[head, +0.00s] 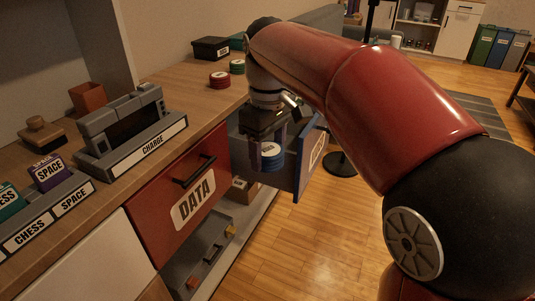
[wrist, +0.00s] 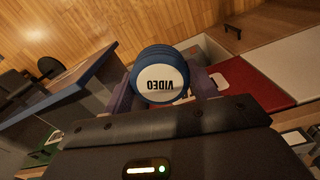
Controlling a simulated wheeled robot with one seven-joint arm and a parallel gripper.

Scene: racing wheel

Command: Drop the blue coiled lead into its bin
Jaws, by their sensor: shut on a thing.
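The blue coiled lead (head: 272,161) has a round white end marked VIDEO, which shows upside down in the wrist view (wrist: 160,78). My gripper (head: 271,150) is shut on it, one purple-grey finger on each side. It holds the lead at an open blue-fronted drawer (head: 307,165) to the right of the red DATA drawer. In the wrist view the blue drawer edge (wrist: 75,88) lies left of the lead. The lead's underside and the drawer floor are mostly hidden, so I cannot tell if they touch. The drawer's white label is only partly visible.
The red DATA drawer (head: 181,178) is shut, with a black handle. An open grey tray (head: 205,262) sits below it. On the counter stand the grey CHARGE holder (head: 137,138), a red coil (head: 220,80), a green coil (head: 237,67) and a black box (head: 211,48).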

